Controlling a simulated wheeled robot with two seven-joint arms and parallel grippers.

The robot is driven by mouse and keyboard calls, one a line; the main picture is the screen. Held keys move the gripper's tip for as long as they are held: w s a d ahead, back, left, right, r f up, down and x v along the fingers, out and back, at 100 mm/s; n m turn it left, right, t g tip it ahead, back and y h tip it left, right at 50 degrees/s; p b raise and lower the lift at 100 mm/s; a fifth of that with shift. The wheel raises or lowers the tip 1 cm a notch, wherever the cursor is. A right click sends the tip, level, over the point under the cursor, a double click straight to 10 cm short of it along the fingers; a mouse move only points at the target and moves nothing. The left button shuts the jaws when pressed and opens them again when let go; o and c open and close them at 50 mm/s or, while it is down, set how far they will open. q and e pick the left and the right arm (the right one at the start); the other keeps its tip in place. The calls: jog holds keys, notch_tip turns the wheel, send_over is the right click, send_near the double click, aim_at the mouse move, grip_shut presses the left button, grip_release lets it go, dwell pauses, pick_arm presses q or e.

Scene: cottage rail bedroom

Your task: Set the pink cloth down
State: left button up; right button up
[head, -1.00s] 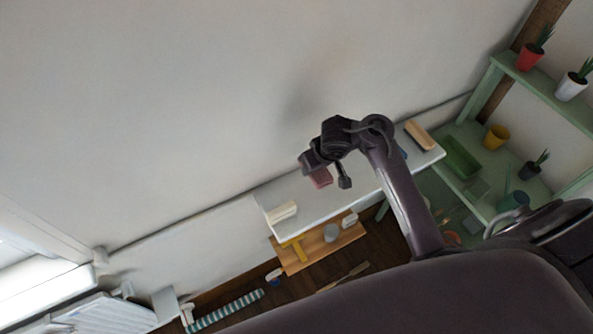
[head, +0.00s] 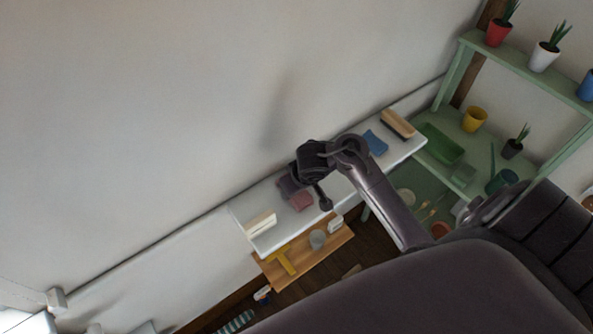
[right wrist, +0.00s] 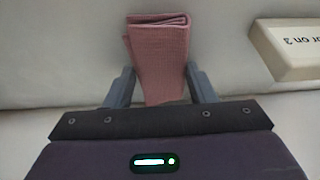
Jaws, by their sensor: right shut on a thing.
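The pink cloth (head: 301,201) is a small folded piece. It also shows upright between the fingers in the right wrist view (right wrist: 160,50). My right gripper (right wrist: 160,84) is shut on its near end. In the head view the right gripper (head: 293,190) is over the white shelf (head: 247,199), with the cloth just below it. I cannot tell whether the cloth touches the shelf. My left gripper is not in view.
A cream block (head: 260,224) with lettering is at the shelf's left end. A blue cloth (head: 375,143) and a wooden brush (head: 397,124) lie at its right end. A wooden board (head: 330,243) with a yellow item and cups is below. Green shelving (head: 452,75) stands right.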

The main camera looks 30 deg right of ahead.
jog(key=shift+s, duration=0.15)
jog(key=o, duration=1)
jog(key=shift+a, duration=0.1)
jog(key=shift+c, duration=0.2)
pick_arm(q)
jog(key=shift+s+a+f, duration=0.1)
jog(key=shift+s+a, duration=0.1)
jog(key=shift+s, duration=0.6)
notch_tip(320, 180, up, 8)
jog(key=p, duration=0.7)
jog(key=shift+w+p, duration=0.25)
jog(key=shift+p, duration=0.15)
pick_arm(e)
jog(key=v, duration=1.2)
jog(key=shift+w, duration=0.2)
jog(key=shift+s+r, duration=0.1)
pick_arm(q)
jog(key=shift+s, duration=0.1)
pick_arm(e)
jog(key=shift+s, duration=0.1)
